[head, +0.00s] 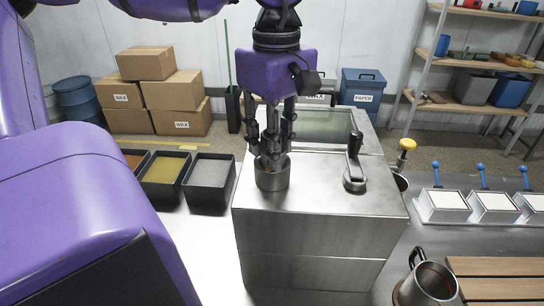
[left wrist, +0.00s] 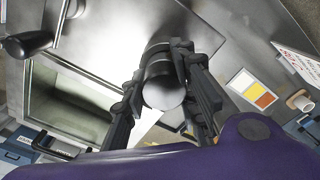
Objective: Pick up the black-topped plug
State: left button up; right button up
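My left gripper (head: 271,154) points straight down over a short steel cylinder (head: 272,180) on top of the steel machine (head: 320,225). In the left wrist view its fingers (left wrist: 162,75) stand on both sides of a rounded grey-and-dark piece (left wrist: 163,93) at the cylinder. This piece may be the black-topped plug, but the fingers hide most of it in the head view. I cannot tell whether the fingers press on it. My right gripper is not in view.
A crank with a black handle (head: 354,146) stands right of the cylinder on the machine. A yellow-topped piece (head: 406,145) is beyond the right edge. Black trays (head: 209,180) lie left; a steel jug (head: 425,285) stands front right.

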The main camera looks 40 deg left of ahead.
pick_arm(q)
grip_shut()
jog(key=shift+w+r, duration=0.1)
